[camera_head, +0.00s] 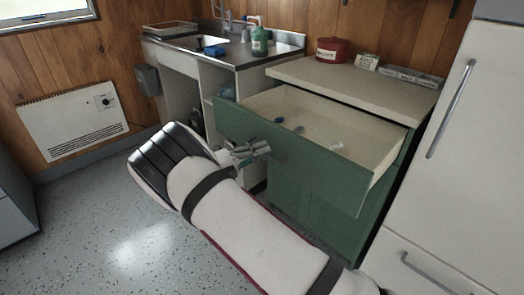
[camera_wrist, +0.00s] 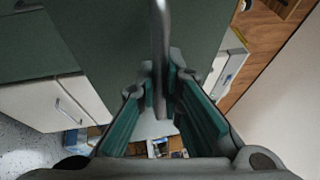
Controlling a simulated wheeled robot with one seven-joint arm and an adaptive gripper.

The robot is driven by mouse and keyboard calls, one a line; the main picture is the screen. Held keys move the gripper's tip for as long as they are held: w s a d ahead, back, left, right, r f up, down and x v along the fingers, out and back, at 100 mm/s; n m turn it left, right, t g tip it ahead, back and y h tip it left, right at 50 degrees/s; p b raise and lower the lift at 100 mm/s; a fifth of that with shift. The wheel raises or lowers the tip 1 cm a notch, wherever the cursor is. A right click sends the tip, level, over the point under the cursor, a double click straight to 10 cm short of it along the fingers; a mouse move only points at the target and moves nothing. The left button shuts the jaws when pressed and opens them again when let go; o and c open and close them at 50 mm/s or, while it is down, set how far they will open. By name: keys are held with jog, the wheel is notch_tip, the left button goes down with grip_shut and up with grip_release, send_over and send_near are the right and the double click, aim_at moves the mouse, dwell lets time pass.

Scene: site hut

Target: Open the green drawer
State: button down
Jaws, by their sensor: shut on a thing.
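The green drawer (camera_head: 325,173) is pulled well out of the green cabinet (camera_head: 325,225), and its pale inside shows from above. The green front (camera_wrist: 105,35) fills the upper left there. In the head view the gripper mostly hides the handle.
A red pot (camera_head: 332,50) and small boxes (camera_head: 367,62) stand on the cabinet's worktop (camera_head: 345,82). A white fridge (camera_head: 460,140) stands close on the right. A sink unit (camera_head: 218,52) is at the left, a heater (camera_head: 72,120) on the wall. The speckled floor at left is clear.

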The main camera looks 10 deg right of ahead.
jog(key=c, duration=1.7)
grip_release()
jog(key=v, duration=1.2)
jog(key=shift+f, duration=0.1)
